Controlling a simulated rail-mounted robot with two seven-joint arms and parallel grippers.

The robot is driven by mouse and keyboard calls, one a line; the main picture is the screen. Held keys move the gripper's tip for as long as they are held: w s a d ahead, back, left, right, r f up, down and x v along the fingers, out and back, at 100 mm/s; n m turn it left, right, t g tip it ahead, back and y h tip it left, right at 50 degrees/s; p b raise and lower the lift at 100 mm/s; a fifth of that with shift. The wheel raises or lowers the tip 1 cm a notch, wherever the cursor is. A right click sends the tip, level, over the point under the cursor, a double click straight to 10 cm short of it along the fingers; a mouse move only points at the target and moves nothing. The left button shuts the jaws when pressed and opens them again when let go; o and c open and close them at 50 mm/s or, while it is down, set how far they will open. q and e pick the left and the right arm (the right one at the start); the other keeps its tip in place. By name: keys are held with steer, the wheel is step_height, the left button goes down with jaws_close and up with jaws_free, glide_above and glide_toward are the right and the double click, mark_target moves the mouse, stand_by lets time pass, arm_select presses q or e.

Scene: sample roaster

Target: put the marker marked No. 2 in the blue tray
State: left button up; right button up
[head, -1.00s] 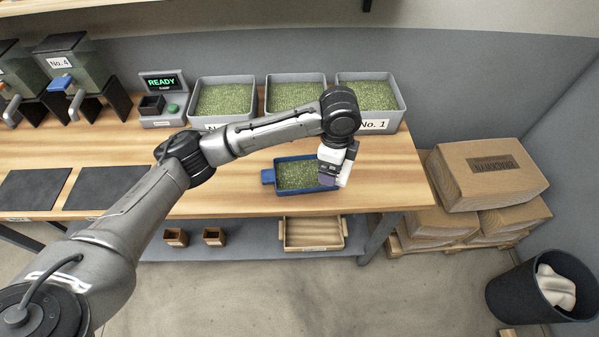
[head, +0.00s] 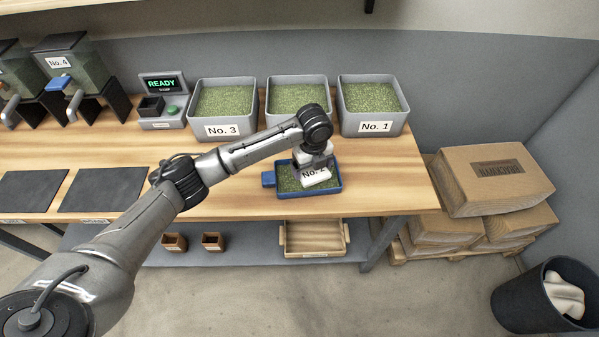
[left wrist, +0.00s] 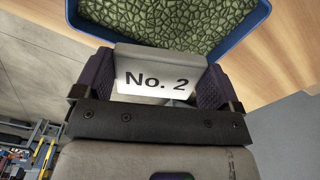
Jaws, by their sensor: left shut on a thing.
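The white marker reading No. 2 (left wrist: 156,78) is between the fingers of my left gripper (left wrist: 155,88) in the left wrist view. The gripper is shut on it. In the head view the marker (head: 315,176) shows over the blue tray (head: 268,180), which holds green beans and stands near the table's front edge. My left gripper (head: 315,163) is above the tray and hides part of it. In the left wrist view the tray's blue rim (left wrist: 240,38) lies beyond the marker. I cannot tell whether the marker touches the beans. My right gripper is not in view.
Grey bins of green beans labelled No. 3 (head: 222,130) and No. 1 (head: 376,127) stand at the back, with another bin (head: 297,80) between them. A READY display (head: 162,84) stands left of them. Dark mats (head: 104,189) lie on the table at left.

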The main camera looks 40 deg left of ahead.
arm_select(q)
steer(key=a+f, duration=0.2)
steer(key=a, duration=0.1)
steer(key=a+f, duration=0.1)
steer(key=a, duration=0.1)
steer(key=shift+w+f+b, duration=0.1)
steer(key=shift+w+b, duration=0.25)
steer(key=shift+b, duration=0.05)
steer(key=shift+f+b, duration=0.45)
steer(key=shift+f, duration=1.5)
steer(key=o, duration=0.6)
steer(key=shift+f, duration=0.15)
steer(key=shift+o, duration=0.2)
step_height(320, 180, up, 12)
steer(key=p, duration=0.2)
steer(key=shift+r, duration=0.2)
